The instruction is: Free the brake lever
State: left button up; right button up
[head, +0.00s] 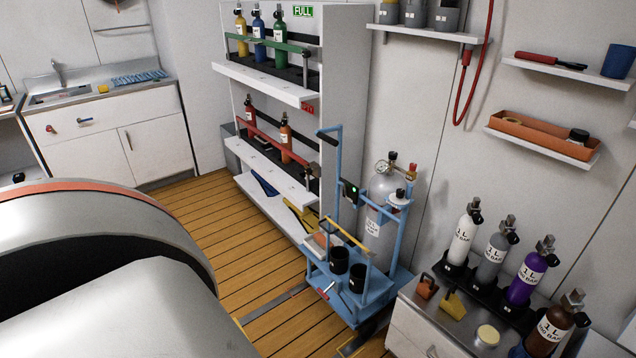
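A blue trolley (358,310) stands on the wooden floor in the middle right, in front of the white wall. The trolley carries a large grey cylinder (380,215), two black cups (357,278) and a yellow bar (346,236). A grey and white link of my own arm fills the lower left. Neither gripper shows.
A white rack (345,100) with small cylinders stands behind the trolley. A low cabinet (425,325) with several labelled bottles, a yellow block (453,305) and an orange block (427,287) is close on the right. Open wooden floor (225,230) lies left of the trolley.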

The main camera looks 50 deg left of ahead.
aim_at(323, 293)
jog(key=u, duration=1.45)
jog(key=i+j+z, duration=0.1)
jog(key=j+z, duration=0.3)
jog(key=j, duration=0.15)
